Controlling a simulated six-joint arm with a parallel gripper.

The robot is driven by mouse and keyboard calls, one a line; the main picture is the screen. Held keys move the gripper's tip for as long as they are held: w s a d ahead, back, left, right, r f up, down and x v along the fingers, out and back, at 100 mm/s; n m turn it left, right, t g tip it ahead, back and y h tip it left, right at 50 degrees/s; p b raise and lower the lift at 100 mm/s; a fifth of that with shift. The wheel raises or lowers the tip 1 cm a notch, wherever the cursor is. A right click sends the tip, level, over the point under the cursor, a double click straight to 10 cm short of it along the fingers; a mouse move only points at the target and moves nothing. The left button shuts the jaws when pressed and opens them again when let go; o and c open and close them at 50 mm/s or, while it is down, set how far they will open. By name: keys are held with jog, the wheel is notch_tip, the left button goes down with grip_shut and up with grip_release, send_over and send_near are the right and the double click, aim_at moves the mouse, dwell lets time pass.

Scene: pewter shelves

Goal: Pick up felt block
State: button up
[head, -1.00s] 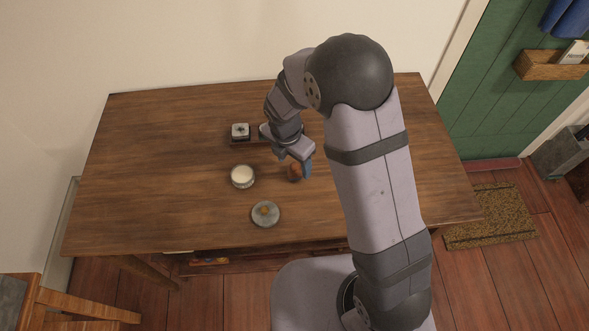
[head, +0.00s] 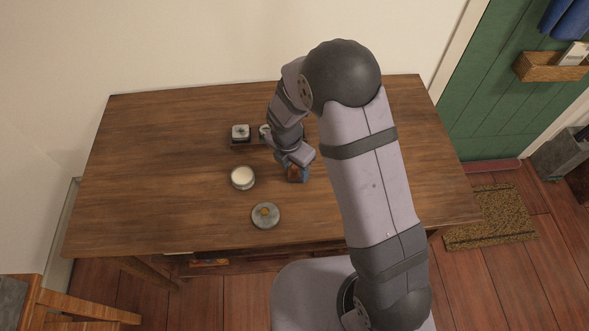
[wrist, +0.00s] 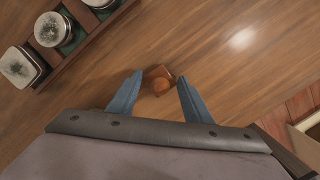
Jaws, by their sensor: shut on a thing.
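The felt block (wrist: 160,73) is a small brown piece with a rounded, lighter brown grip, seen between the fingertips in the wrist view. In the head view the block (head: 294,172) shows only in part, low over the table, mostly covered by my gripper. My gripper (head: 297,177) points down at it with blue fingers. In the wrist view the two blue fingers (wrist: 160,79) stand on either side of the block, shut on it. I cannot tell whether its underside touches the table.
An open round tin (head: 242,177) with pale contents stands left of my gripper. A grey round lid (head: 265,214) with an orange-brown knob lies nearer. A dark rack (head: 240,145) holding tins stands behind; it also shows in the wrist view (wrist: 68,70). The table's left side is clear.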

aim_at(294, 167)
notch_tip(294, 167, up, 10)
jog(key=shift+b, duration=0.35)
jog(key=o, duration=0.4)
jog(key=c, duration=0.3)
jog(key=shift+a+r, duration=0.1)
jog(key=shift+a, duration=0.05)
jog(key=a+n+y+p, duration=0.1)
jog(key=a+n+p, duration=0.6)
jog(key=a, duration=0.7)
jog(key=shift+a+f+n+t, duration=0.3)
jog(key=shift+a+f+n, duration=0.1)
jog(key=shift+n, duration=0.6)
